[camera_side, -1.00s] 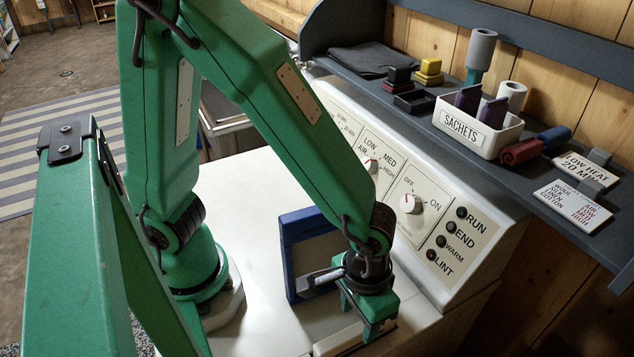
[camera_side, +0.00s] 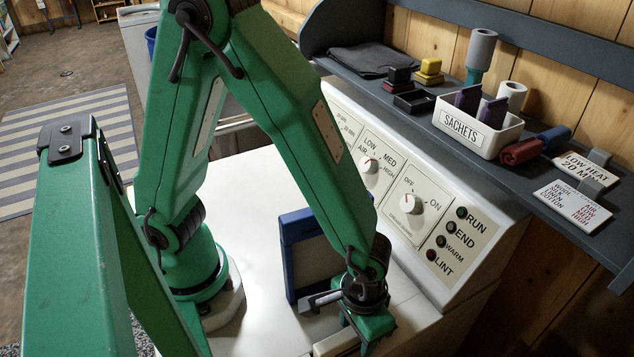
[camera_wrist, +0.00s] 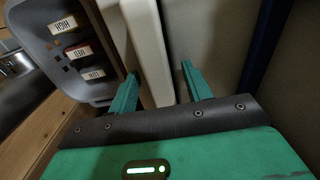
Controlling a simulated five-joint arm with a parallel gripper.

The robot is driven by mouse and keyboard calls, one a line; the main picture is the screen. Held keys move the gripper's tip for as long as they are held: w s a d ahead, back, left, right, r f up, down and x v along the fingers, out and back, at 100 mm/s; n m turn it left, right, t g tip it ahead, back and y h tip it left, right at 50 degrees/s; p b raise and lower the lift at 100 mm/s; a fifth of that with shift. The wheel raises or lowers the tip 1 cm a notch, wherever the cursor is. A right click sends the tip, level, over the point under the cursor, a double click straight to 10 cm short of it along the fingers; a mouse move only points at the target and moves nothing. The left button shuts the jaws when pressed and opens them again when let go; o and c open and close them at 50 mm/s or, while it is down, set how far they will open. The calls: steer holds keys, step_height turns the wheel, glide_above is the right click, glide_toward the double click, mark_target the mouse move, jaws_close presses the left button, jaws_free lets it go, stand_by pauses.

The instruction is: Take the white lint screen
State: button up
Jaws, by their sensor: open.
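The white lint screen (camera_wrist: 150,50) shows in the wrist view as a pale upright slab running between my fingers, closer to the left one. In the side view, a pale edge (camera_side: 338,343) that seems to be part of it shows low beside my gripper (camera_side: 362,338); the rest is hidden by the gripper and the frame's lower edge. My gripper (camera_wrist: 158,82) is open, with one finger on each side of the slab and a wider gap on the right. I cannot tell whether the left finger touches it.
A blue-framed panel (camera_side: 288,262) stands close behind my gripper. A grey holder with labelled tags (camera_wrist: 50,72) is close on the left in the wrist view. The sloped control panel (camera_side: 440,205) rises to the right. The shelf above holds a sachets box (camera_side: 476,138).

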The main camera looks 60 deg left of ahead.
jaws_close()
steer(key=shift+r, duration=0.1)
stand_by(0.4)
step_height(320, 180, up, 28)
stand_by(0.8)
stand_by(0.5)
